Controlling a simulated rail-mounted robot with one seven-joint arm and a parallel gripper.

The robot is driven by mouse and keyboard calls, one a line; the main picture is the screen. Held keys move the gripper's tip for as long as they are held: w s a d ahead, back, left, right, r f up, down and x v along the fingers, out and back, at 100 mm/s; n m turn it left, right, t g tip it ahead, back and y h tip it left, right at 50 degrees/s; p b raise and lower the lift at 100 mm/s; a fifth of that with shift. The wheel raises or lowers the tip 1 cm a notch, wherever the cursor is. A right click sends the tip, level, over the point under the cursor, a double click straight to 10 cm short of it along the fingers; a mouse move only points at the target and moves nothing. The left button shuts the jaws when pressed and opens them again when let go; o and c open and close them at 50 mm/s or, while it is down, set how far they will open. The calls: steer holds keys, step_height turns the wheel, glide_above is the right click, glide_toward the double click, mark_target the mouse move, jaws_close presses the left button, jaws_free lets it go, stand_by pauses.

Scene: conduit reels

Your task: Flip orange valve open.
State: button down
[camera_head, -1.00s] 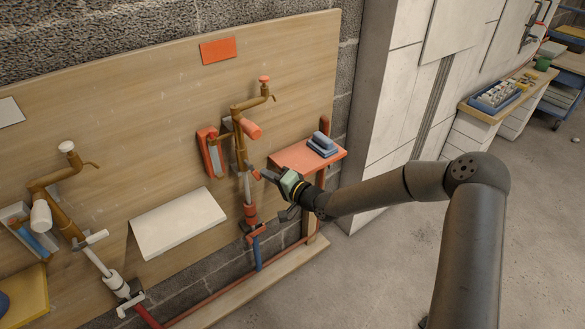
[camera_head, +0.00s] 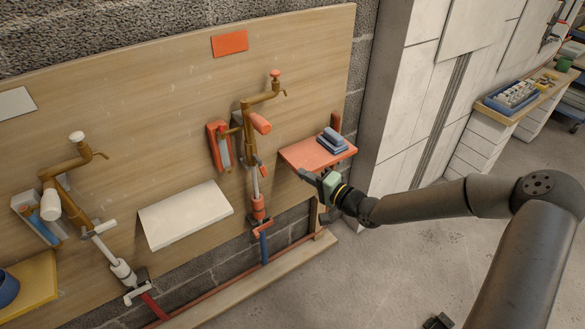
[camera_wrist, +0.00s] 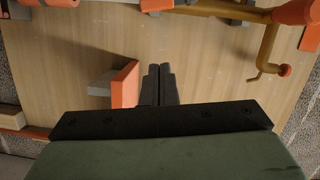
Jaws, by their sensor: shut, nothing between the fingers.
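The orange-marked pipe assembly (camera_head: 248,130) stands on the wooden board, with brass pipe above and an orange fitting (camera_head: 258,206) below. A small orange lever (camera_head: 262,228) shows under that fitting. I cannot tell clearly how the valve handle is turned. My gripper (camera_head: 303,175) is shut and empty, to the right of the pipe and apart from it, in front of the orange shelf. In the wrist view its fingers (camera_wrist: 160,78) are together, and an orange flat piece (camera_wrist: 126,84) with a grey block shows just left of them. A brass spout (camera_wrist: 262,60) shows at right.
A blue block (camera_head: 332,139) lies on the orange shelf (camera_head: 300,153). A second, white-marked pipe assembly (camera_head: 75,205) stands at left, and a white panel (camera_head: 180,214) hangs between the two.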

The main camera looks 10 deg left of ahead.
steer(key=v, duration=0.2)
steer(key=shift+s+d, duration=0.15)
steer(key=shift+d, duration=0.05)
stand_by(0.4)
